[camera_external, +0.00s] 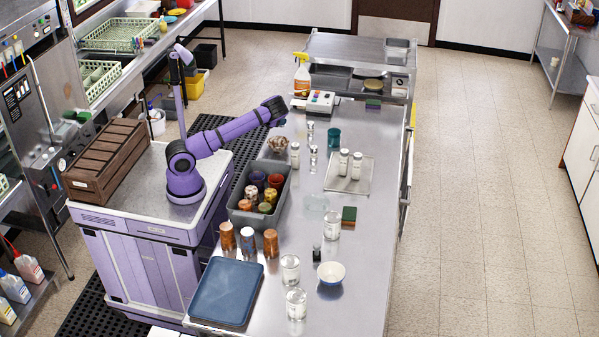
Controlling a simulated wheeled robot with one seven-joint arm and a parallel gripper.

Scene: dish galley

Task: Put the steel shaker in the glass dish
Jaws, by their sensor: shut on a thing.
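My gripper (281,121) is raised over the far left part of the steel counter (378,230), at the end of my purple arm. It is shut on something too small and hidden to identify. A clear, shallow glass dish (316,204) appears to stand mid-counter, right of the grey bin, well nearer the camera than my gripper. Several pale shakers with metal tops show: one (295,155) stands right of the beige crumpled thing, and two stand on a tray. I cannot tell which shaker is the steel one, or whether it is in my gripper.
A grey bin (233,214) of coloured cups stands at the counter's left edge. The tray (337,184) lies at right. Small glass shakers (313,158), a teal cup (333,137), a beige crumpled thing (278,144), patterned tumblers (248,242), glass jars and a white bowl (331,273) stand around.

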